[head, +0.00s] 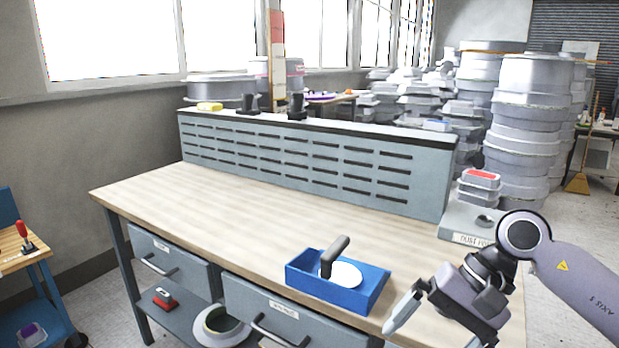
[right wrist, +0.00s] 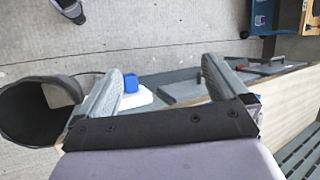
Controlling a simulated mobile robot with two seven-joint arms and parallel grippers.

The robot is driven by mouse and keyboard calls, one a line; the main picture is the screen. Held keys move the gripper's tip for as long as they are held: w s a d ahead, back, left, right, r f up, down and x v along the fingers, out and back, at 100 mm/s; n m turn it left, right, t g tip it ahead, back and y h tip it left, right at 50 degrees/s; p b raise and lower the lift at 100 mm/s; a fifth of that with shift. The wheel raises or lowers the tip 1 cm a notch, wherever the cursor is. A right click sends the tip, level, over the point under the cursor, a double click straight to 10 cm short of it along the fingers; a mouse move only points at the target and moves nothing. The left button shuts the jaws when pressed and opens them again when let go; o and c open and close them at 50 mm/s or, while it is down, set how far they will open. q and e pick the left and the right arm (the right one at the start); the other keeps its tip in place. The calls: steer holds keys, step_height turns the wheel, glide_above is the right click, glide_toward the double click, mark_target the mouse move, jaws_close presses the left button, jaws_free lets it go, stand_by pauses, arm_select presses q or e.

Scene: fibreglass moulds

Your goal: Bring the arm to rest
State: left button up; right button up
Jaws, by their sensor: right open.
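My right arm (head: 580,280) reaches in from the right in the head view, over the bench's front right corner. Its gripper (head: 428,318) points down and stands right of the blue tray, apart from it. In the right wrist view the two grey fingers of this gripper (right wrist: 160,68) are spread with nothing between them. My left gripper is not in view.
The blue tray (head: 374,298) on the wooden bench top (head: 190,205) holds a white disc with a black handle (head: 335,256). A slotted grey panel (head: 300,160) backs the bench. A dark round bin (right wrist: 25,110) stands on the floor.

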steer(key=s+a+r+m+t+y, duration=0.2)
steer(key=s+a+m+t+y, duration=0.15)
steer(key=a+m+y, duration=1.2)
steer(key=w+d+f+n+t+h, duration=0.1)
steer(key=d+f+n+t+h, duration=0.65)
steer(key=n, duration=0.95)
steer(key=w+d+f+n+t+h, duration=0.1)
steer(key=d+f+n+t+h, duration=0.65)
steer(key=n, duration=1.05)
steer(key=s+d+f+m+g+h, duration=0.2)
steer(key=s+f+m+g, duration=0.1)
steer(key=s+f+m, duration=0.3)
steer(key=s+d+f+m+g+h, duration=0.2)
steer(key=s+f+m+g, duration=0.2)
steer(key=s+f+m, duration=0.3)
step_height(320, 180, down, 3)
steer(key=shift+d+h, duration=0.2)
steer(key=shift+h, duration=0.15)
